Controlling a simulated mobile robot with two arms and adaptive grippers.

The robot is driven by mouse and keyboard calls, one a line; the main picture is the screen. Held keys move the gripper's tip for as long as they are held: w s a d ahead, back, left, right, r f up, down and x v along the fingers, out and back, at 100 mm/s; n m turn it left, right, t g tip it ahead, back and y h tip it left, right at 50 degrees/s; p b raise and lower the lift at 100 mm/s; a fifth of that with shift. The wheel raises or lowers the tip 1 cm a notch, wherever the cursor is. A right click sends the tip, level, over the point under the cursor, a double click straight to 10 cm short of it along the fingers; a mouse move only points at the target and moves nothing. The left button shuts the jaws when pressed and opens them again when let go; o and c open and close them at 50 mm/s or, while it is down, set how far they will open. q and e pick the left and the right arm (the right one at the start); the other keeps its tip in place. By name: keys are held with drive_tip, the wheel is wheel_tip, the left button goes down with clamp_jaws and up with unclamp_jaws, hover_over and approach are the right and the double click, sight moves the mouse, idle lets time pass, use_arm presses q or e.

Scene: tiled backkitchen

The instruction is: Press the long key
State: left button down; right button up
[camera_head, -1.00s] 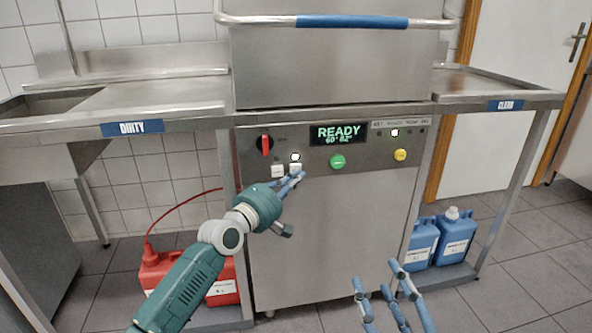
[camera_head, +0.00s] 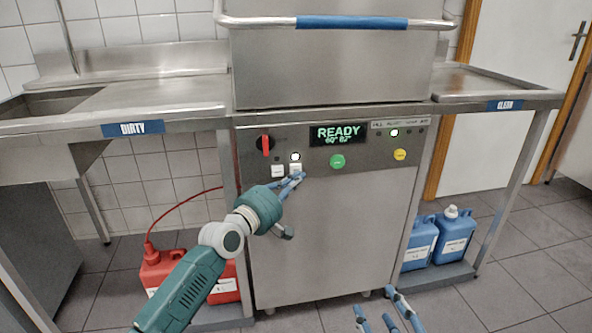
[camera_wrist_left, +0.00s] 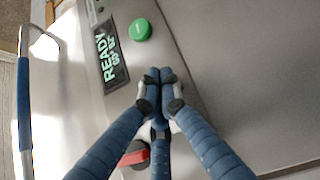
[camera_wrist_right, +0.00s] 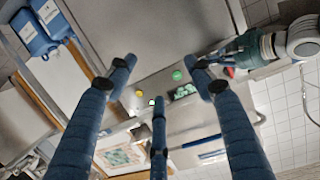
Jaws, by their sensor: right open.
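Two small white keys sit low on the machine's control panel, a left one (camera_head: 278,171) and a right one (camera_head: 295,169). Their labels are too small to read, so I cannot tell which is the long key. A lamp (camera_head: 295,156) above the right key is lit white. My left gripper (camera_head: 297,178) has its fingertips together at the lower edge of the right key; I cannot tell whether they touch it. In the left wrist view the closed fingers (camera_wrist_left: 160,77) hide the keys. My right gripper (camera_head: 388,308) is open and empty, low in front of the machine.
The panel also has a red rotary switch (camera_head: 266,143), a green button (camera_head: 337,161), a yellow button (camera_head: 400,155) and a display (camera_head: 338,134) reading READY. A blue-gripped hood handle (camera_head: 352,22) is above. Red (camera_head: 165,272) and blue canisters (camera_head: 455,237) stand below the side tables.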

drive_tip(key=shift+f, duration=0.1)
idle(0.3)
use_arm(q)
drive_tip(key=s+p, duration=0.2)
drive_tip(key=s+d+p, duration=0.1)
drive_tip(key=s+p, duration=0.1)
drive_tip(key=p, duration=0.1)
drive_tip(key=shift+s+d+p, duration=0.15)
drive_tip(key=shift+s+p, duration=0.2)
drive_tip(key=shift+s, duration=0.05)
use_arm(e)
drive_tip(key=s+d+f+g+h, duration=0.1)
drive_tip(key=s+d+f+g, duration=0.2)
drive_tip(key=s+f+g, duration=0.3)
drive_tip(key=s+d+f+g+h, duration=0.2)
drive_tip(key=s+d+f+g, duration=0.2)
drive_tip(key=s+f, duration=0.4)
drive_tip(key=s+g, duration=0.1)
drive_tip(key=s, duration=0.4)
drive_tip(key=shift+f+m+g, duration=0.15)
drive_tip(key=shift+m+g, duration=0.15)
drive_tip(key=shift+g, duration=0.1)
